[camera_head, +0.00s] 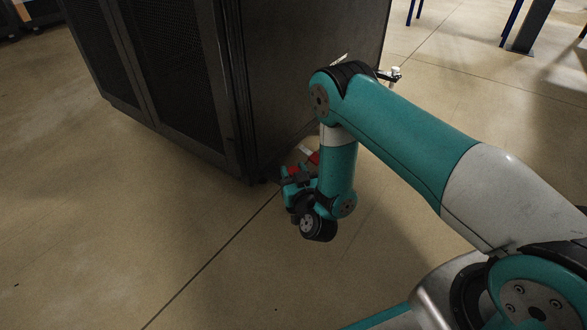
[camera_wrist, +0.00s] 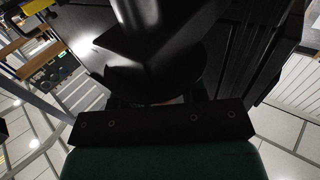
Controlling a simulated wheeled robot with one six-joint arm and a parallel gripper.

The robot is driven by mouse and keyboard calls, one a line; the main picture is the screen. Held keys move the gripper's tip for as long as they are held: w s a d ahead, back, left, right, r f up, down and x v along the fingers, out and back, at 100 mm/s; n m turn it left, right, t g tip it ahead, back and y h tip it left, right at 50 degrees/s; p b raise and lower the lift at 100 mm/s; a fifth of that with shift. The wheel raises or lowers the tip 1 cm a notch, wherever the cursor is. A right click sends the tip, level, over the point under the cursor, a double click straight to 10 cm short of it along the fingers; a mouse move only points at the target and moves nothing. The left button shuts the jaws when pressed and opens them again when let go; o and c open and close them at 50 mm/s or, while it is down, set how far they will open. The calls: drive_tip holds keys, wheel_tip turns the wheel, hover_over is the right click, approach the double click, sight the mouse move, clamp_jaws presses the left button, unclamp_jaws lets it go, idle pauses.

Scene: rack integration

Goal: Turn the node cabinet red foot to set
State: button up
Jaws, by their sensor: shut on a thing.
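The node cabinet (camera_head: 185,70) is a tall black cabinet with mesh doors, standing at the upper left of the head view. Its near bottom corner is close to my gripper (camera_head: 296,180), which is low by the floor. Small red patches show there; the one at the gripper (camera_head: 293,170) looks like the red foot, mostly hidden by my jaws and wrist. My gripper is shut on it. In the wrist view, a dark round disc with a shiny stem (camera_wrist: 150,65) fills the middle, just beyond the dark gripper bar (camera_wrist: 155,122). The foot's turn angle cannot be read.
Another red patch and a white piece (camera_head: 305,149) show beside the cabinet's lower side, partly behind my arm. The concrete floor (camera_head: 120,230) in front is clear. Blue and dark posts (camera_head: 530,25) stand far off at the upper right.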

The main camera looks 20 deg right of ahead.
drive_tip(key=shift+s+m+h, duration=0.1)
drive_tip(key=shift+m+h, duration=0.5)
drive_tip(key=shift+h, duration=0.3)
drive_tip(key=shift+f+m+h, duration=0.1)
drive_tip(key=shift+m+h, duration=0.2)
drive_tip(key=shift+h, duration=0.2)
drive_tip(key=o, duration=0.9)
drive_tip(key=shift+d+p, duration=0.1)
drive_tip(key=shift+p, duration=0.4)
